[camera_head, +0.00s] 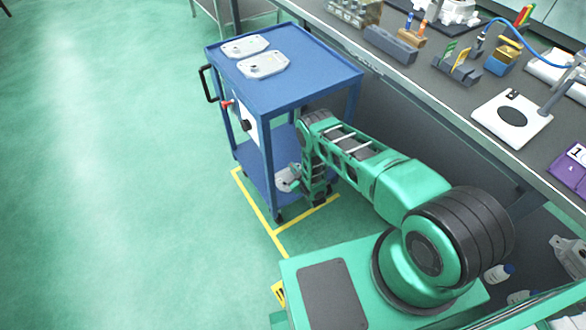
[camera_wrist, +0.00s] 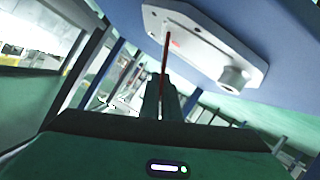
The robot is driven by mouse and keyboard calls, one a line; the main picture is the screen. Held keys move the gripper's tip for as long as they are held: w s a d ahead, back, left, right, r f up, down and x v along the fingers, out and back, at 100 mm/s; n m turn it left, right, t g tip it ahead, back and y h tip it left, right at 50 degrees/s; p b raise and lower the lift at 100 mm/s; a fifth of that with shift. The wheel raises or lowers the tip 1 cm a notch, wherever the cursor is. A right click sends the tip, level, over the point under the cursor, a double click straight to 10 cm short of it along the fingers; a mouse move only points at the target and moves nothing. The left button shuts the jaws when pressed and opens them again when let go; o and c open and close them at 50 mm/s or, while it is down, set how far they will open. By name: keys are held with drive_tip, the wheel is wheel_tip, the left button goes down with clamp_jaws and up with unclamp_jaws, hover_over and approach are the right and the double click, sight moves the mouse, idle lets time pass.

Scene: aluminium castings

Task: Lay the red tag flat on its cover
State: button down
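The red tag (camera_wrist: 165,62) shows edge-on in the wrist view as a thin red strip. It stands between the two dark fingers of my gripper (camera_wrist: 162,78), which look closed on it. Its tip overlaps a white cover (camera_wrist: 205,45) in the picture; I cannot tell whether they touch. This cover has a round knob and a small red mark, and lies against a blue surface. In the head view, a white piece (camera_head: 287,179) shows at the blue cart's lower shelf, beside the end of my arm. My gripper is mostly hidden there.
The blue cart (camera_head: 290,88) carries two white plates (camera_head: 245,47) (camera_head: 263,65) on top. A white panel with a black knob and a red part is on its side. A grey workbench (camera_head: 437,75) with several items runs along the right. Green floor on the left is clear.

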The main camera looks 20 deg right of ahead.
drive_tip(key=c, duration=1.9)
unclamp_jaws()
drive_tip(key=v, duration=1)
drive_tip(key=shift+s+r, duration=0.1)
drive_tip(key=shift+s, duration=0.25)
